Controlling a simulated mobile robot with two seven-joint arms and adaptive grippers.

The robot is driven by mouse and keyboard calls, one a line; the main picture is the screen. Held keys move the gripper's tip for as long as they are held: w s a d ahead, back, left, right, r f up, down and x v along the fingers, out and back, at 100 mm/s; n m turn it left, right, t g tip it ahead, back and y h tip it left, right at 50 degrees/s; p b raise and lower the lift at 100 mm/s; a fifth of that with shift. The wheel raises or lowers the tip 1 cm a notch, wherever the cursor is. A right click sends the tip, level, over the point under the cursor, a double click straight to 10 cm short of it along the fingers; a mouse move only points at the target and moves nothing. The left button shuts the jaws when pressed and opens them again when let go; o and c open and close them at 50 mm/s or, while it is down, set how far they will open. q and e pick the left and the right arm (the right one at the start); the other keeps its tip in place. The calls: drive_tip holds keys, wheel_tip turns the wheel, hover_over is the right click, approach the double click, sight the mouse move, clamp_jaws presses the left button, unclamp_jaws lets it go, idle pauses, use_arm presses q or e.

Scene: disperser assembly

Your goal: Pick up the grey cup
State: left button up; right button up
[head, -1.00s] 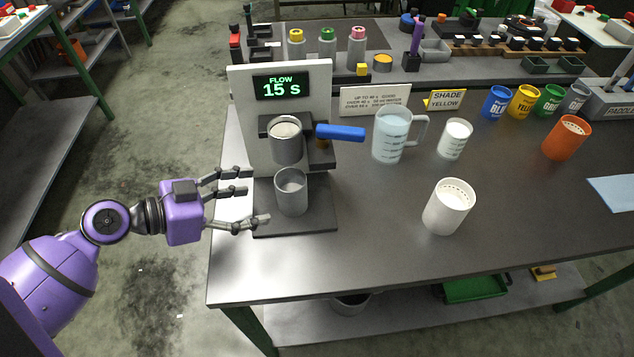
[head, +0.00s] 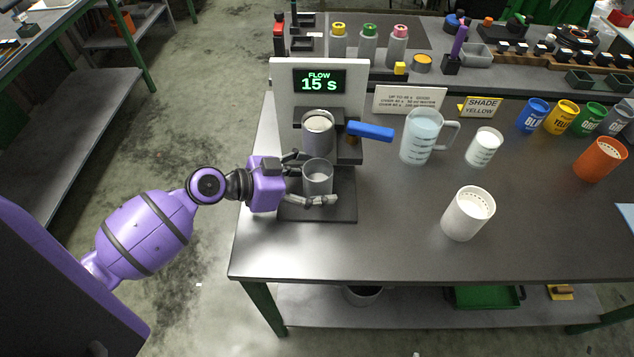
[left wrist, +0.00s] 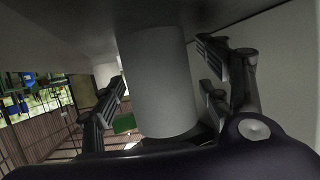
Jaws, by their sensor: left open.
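The grey cup (head: 317,179) stands upright on the base of the flow stand, below the upper metal cup (head: 318,134). White contents show inside it. My left gripper (head: 312,186) is open, with its fingers reaching in around the grey cup. In the left wrist view the cup (left wrist: 160,85) stands between the spread fingers (left wrist: 165,95). A gap shows on the cup's left side; the right finger is close to it, and I cannot tell if they touch. My right gripper is not in view.
The flow stand (head: 283,85) has a "15 s" display and a blue handle (head: 370,131). To its right are a clear jug (head: 420,140), a small measuring cup (head: 483,148), a white cup (head: 467,214) and an orange cup (head: 600,160). The table's front is clear.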

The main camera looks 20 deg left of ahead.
use_arm(q)
drive_tip(key=shift+s, duration=0.1)
drive_tip(key=shift+c, duration=0.8)
drive_tip(key=c, duration=1.2)
drive_tip(key=shift+c, duration=0.2)
